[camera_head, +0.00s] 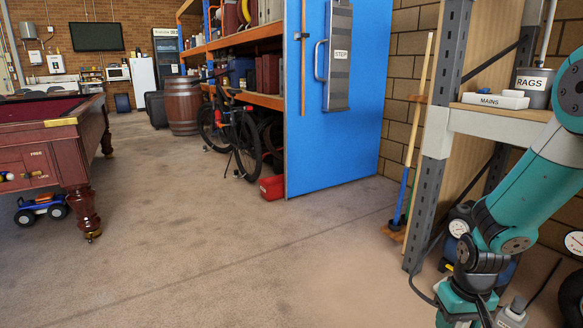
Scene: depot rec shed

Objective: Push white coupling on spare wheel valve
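My teal arm reaches down along the right side, and its wrist runs out of the bottom edge. The gripper's fingers do not show. A black tyre (571,297), cut off by the right edge, stands low at the far right and may be the spare wheel. Its valve cannot be made out. I cannot make out a white coupling. A blue machine with a round white gauge (459,228) is partly hidden behind my arm. Another round gauge (575,243) shows at the right edge. A pale grey capped container (512,314) is beside my wrist, cut off below.
A grey shelf post (438,150) stands close left of my arm, with a rags tin (534,88) and a mains box (496,99) on its shelf. A blue panel (337,150), a bicycle (236,135) and a pool table (50,150) stand farther off. The middle floor is clear.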

